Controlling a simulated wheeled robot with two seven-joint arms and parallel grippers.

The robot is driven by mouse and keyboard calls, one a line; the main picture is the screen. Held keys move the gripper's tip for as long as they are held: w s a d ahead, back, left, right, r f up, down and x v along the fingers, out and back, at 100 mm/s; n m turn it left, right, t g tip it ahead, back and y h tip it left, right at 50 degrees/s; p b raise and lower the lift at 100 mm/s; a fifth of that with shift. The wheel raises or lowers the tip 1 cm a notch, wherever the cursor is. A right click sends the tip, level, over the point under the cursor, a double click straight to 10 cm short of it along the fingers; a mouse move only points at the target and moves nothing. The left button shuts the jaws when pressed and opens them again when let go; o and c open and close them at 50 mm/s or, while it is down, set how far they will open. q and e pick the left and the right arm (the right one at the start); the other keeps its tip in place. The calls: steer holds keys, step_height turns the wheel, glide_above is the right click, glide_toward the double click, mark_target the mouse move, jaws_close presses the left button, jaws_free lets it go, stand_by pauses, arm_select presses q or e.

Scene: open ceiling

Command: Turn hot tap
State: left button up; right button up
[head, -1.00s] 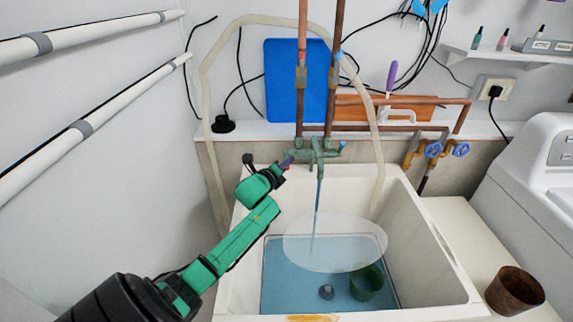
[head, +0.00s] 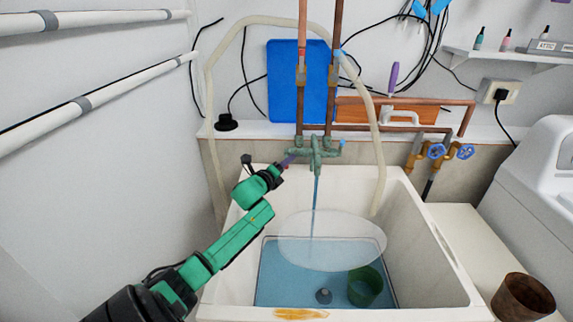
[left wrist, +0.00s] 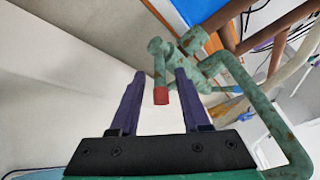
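The green, worn tap (head: 317,153) is mounted on copper pipes behind the sink. Its blue-tipped handle (head: 341,145) is on the right. The hot handle, with a red tip (left wrist: 161,96), shows in the left wrist view. My left gripper (head: 288,160) is at the tap's left side. In the left wrist view its two purple fingers (left wrist: 160,76) are apart, with the red tip between them and gaps on both sides. In the head view the gripper mostly hides this handle. A thin blue stream (head: 316,195) runs down from the tap. My right gripper is not in view.
The white sink (head: 425,240) holds blue water, a translucent disc (head: 330,243) and a green cup (head: 365,287). A pale hose (head: 215,180) arches around the tap. Blue valves (head: 450,151) are at right. A rusty pot (head: 523,297) stands on the right ledge.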

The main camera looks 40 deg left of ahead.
arm_select(q)
steer(key=v, duration=1.4)
steer(key=shift+s, duration=0.3)
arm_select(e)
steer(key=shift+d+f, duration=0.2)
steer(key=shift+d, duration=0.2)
